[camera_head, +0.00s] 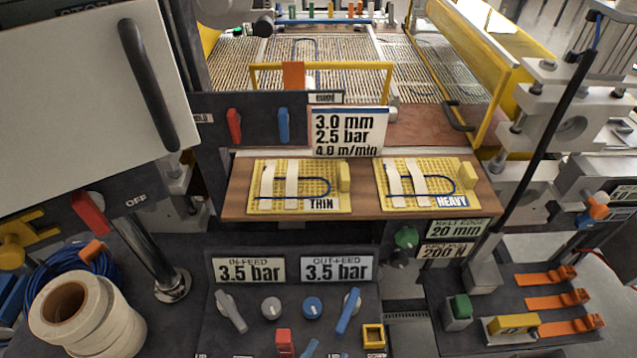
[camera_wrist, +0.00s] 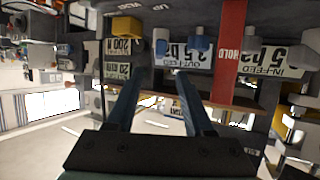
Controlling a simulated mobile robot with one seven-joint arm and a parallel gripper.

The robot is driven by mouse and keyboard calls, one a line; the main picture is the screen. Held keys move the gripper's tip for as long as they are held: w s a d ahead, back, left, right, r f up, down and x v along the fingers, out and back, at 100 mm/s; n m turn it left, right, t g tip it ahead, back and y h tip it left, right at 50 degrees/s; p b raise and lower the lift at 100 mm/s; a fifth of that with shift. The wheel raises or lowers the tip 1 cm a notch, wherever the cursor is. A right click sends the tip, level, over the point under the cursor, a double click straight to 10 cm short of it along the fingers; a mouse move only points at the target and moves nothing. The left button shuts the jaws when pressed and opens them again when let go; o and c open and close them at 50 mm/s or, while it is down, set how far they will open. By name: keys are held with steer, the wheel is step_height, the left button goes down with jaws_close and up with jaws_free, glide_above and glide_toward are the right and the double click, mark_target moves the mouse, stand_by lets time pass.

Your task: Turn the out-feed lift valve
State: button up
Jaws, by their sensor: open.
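The out-feed label reading 3.5 bar (camera_head: 337,269) stands on the dark lower console in the head view. Below it are a round blue knob (camera_head: 312,307) and a tilted blue lever (camera_head: 348,311); which one is the lift valve is not plainly marked. In the wrist view, turned upside down, the out-feed label (camera_wrist: 188,56) shows beyond the fingers, with a blue control (camera_wrist: 200,42) beside it. My gripper (camera_wrist: 159,75) is open and empty, its two dark fingers apart and pointing towards the console. My gripper is not seen in the head view.
The in-feed label (camera_head: 249,270) has a grey lever (camera_head: 231,311) and grey knob (camera_head: 271,307) below. A red HOLD strip (camera_wrist: 230,50) shows close by in the wrist view. A wooden shelf (camera_head: 362,198) lies behind the console; tape rolls (camera_head: 83,312) stand at left.

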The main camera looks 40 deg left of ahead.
steer(key=shift+v, duration=1.05)
